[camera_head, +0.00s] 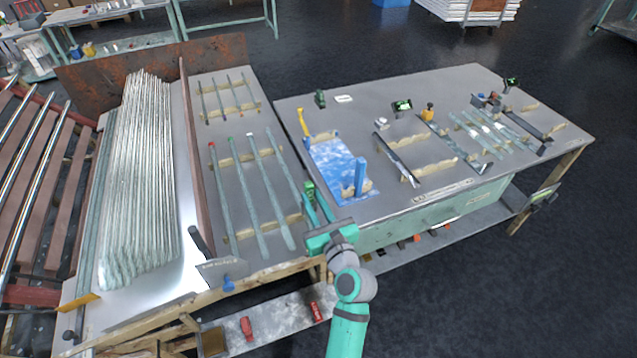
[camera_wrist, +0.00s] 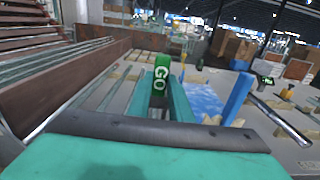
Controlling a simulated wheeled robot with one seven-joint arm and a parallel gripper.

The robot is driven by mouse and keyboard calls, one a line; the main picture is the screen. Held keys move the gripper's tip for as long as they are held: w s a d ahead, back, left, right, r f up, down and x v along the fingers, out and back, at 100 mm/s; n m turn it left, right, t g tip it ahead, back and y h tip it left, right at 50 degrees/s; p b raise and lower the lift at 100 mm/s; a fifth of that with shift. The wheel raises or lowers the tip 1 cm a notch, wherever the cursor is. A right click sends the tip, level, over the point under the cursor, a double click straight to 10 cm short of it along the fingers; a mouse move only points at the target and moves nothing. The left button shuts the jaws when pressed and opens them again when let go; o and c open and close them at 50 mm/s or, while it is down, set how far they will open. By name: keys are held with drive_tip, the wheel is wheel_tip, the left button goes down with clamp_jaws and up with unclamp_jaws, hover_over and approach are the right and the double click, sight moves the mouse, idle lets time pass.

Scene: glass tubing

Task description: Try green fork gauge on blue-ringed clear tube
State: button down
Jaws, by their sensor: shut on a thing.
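My gripper (camera_head: 318,208) is shut on the green fork gauge (camera_head: 309,190) and holds it at the front right of the tube bench. In the wrist view the gauge (camera_wrist: 161,82) stands upright between my teal fingers, with white "GO" lettering facing the camera; its fork is not clear. Several clear tubes lie side by side on wooden supports left of my gripper. The rightmost tube (camera_head: 284,170) has a dark, perhaps bluish far end; the ring is too small to be sure. The gauge looks apart from this tube, near its close end.
A blue patterned mat (camera_head: 334,160) with a blue upright post (camera_head: 360,177) lies right of my gripper. A rusty upright divider (camera_head: 193,150) and a thick bundle of tubes (camera_head: 140,180) are at the left. A small dark green block (camera_head: 320,98) stands on the right table.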

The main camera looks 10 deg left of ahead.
drive_tip(key=shift+w+d+r, duration=0.1)
drive_tip(key=shift+w, duration=0.5)
drive_tip(key=shift+s, duration=0.1)
drive_tip(key=shift+s, duration=0.15)
drive_tip(key=shift+f, duration=3.05)
drive_tip(key=shift+f, duration=1.7)
idle(1.8)
